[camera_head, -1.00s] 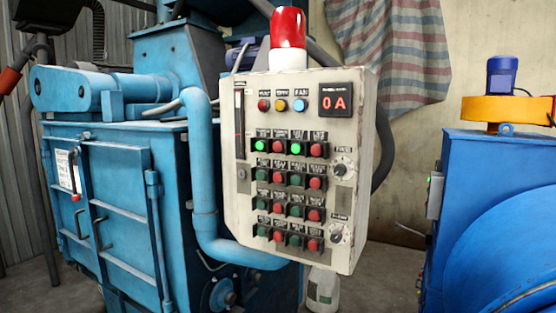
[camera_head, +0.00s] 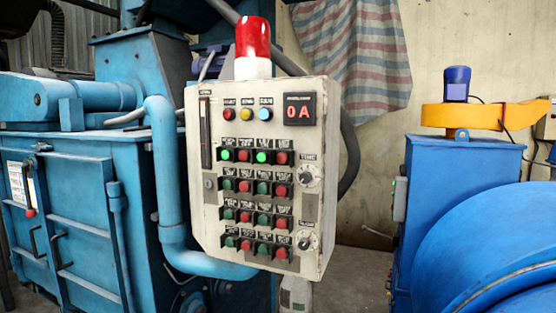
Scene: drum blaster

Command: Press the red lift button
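A cream control panel (camera_head: 198,225) stands in the middle of the camera_head view, facing me at a slight angle. It carries rows of green and red push buttons, in alternating order. The top row has a lit green button (camera_head: 226,155), a red button (camera_head: 243,156), a second lit green button (camera_head: 262,157) and another red button (camera_head: 282,158). More red and green buttons sit in the rows below. The labels are too small to read, so I cannot tell which red button is the lift one. Neither of my grippers is in view.
A red beacon (camera_head: 253,38) tops the panel, and a display (camera_head: 299,109) reads "0 A". A blue machine (camera_head: 75,200) with a pipe (camera_head: 168,190) stands close on the left. A blue drum machine (camera_head: 490,235) stands at right. Floor (camera_head: 350,275) shows between.

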